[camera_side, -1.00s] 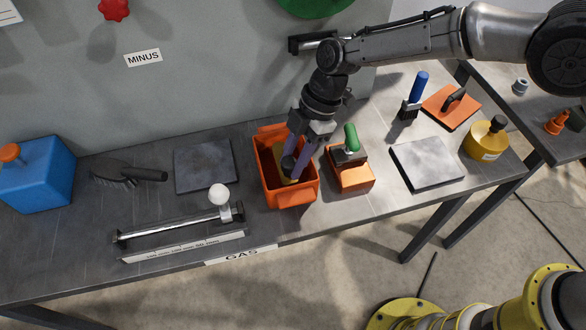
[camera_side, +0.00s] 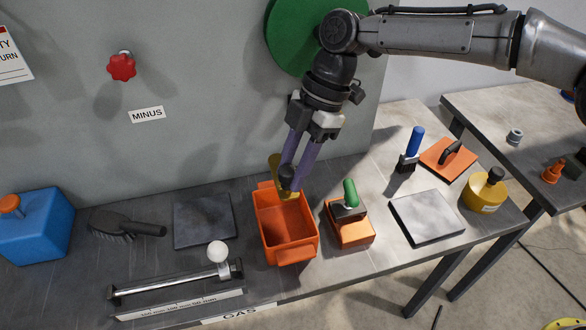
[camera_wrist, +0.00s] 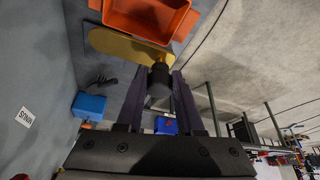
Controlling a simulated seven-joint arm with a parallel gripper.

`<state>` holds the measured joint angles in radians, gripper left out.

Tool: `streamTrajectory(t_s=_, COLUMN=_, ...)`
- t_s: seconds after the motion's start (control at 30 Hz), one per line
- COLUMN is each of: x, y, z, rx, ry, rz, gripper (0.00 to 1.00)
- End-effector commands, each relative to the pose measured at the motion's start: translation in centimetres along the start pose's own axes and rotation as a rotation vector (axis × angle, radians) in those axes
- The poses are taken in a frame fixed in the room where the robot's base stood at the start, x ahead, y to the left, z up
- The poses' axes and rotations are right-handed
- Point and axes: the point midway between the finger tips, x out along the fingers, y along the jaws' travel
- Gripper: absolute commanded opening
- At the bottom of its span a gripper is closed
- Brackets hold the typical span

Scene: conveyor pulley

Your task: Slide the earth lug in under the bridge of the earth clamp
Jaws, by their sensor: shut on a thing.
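The earth lug is a flat, rounded brass-yellow plate with a black knob on it. My gripper (camera_side: 288,176) is shut on the knob and holds the lug (camera_side: 275,163) above the back part of the orange bin; the plate is tilted steeply. In the wrist view the lug (camera_wrist: 125,45) sticks out beyond the fingertips (camera_wrist: 160,84), to the left of the knob. The earth clamp appears to be the orange block (camera_side: 352,233) with a grey metal piece and a green handle (camera_side: 350,192), right of the bin. The gap under its bridge cannot be made out.
The open orange bin (camera_side: 288,228) stands directly left of the clamp and looks empty. A grey plate (camera_side: 427,217) lies right of the clamp, with a blue-handled brush (camera_side: 413,148) behind it. A metal bar with a white ball (camera_side: 218,251) lies at front left. The wall rises behind.

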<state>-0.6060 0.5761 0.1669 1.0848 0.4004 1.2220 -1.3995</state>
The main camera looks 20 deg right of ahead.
Motion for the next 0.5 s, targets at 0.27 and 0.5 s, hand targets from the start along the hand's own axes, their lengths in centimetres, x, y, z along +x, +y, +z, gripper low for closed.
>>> streamTrajectory(t_s=0.27, x=-1.4, y=0.1, z=-0.7, rx=-0.002, ry=0.002, rz=0.004, gripper=0.00)
streamTrajectory(t_s=0.5, x=-5.0, y=0.0, z=-2.0, rx=-0.001, ry=0.001, rz=0.003, gripper=0.00)
